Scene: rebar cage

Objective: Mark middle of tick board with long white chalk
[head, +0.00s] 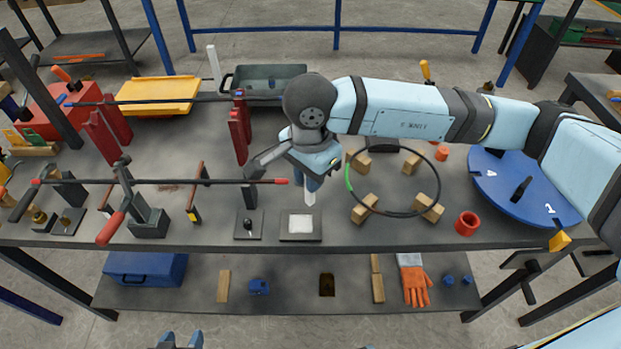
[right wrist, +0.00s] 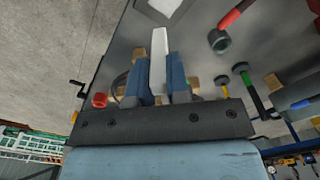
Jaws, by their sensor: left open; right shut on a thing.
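My right gripper (head: 312,184) is above the front middle of the workbench, shut on a long white chalk (head: 310,198) that points down. In the right wrist view the chalk (right wrist: 158,62) stands between the two blue fingers (right wrist: 162,82). A small white pad on a dark plate (head: 300,225), possibly the tick board, lies just below the chalk tip near the bench's front edge. The tip appears apart from it. The pad (right wrist: 166,5) is partly cut off in the right wrist view. My left gripper (head: 180,341) is open and empty at the bottom edge.
A black and green ring (head: 349,178) with wooden blocks lies right of the pad, beside a red cup (head: 467,222) and a blue disc (head: 500,188). A long dark bar (head: 220,181) on stands ends just left of my right gripper. A lower shelf (head: 300,297) holds gloves and blocks.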

